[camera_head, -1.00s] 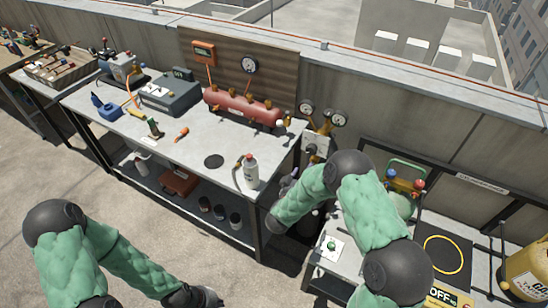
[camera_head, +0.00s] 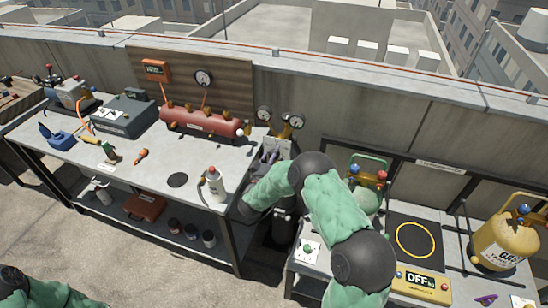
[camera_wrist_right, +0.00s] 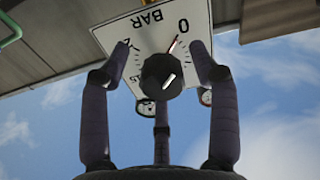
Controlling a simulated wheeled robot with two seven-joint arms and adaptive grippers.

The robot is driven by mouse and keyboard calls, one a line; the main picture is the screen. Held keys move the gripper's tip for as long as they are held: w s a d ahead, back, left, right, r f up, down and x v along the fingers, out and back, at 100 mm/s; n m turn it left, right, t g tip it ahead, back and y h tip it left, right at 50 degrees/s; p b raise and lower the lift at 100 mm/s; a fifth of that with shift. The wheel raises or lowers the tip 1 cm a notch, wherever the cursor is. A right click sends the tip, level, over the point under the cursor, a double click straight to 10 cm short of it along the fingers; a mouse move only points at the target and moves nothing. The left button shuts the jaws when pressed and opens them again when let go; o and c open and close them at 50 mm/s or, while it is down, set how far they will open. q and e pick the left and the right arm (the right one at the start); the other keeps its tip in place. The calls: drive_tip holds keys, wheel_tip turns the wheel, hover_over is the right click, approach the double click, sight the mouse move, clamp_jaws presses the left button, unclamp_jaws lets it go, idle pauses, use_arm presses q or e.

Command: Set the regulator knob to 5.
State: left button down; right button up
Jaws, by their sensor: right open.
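The regulator's dark round knob (camera_wrist_right: 155,72) shows in the right wrist view, in front of a white scale plate (camera_wrist_right: 120,36) marked BAR, with a 0 near its right end. A white mark is on the knob, and a thin red line on the plate points near the 0. My right gripper (camera_wrist_right: 161,50) is open, its fingers on either side of the knob with gaps; I see no contact. In the head view, the regulator's gauges (camera_head: 264,114) stand behind the right gripper (camera_head: 268,156); the knob cannot be made out there. My left gripper is out of frame.
A workbench (camera_head: 145,178) stands left, with a red manifold (camera_head: 200,122) and a white bottle (camera_head: 215,184). On the right are a green cylinder (camera_head: 366,198), a scale reading OFF (camera_head: 420,282) and a yellow gas cylinder (camera_head: 497,245).

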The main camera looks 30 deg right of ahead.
drive_tip(key=shift+w+d, duration=0.2)
drive_tip(key=c, duration=1.1)
drive_tip(key=shift+f, duration=0.1)
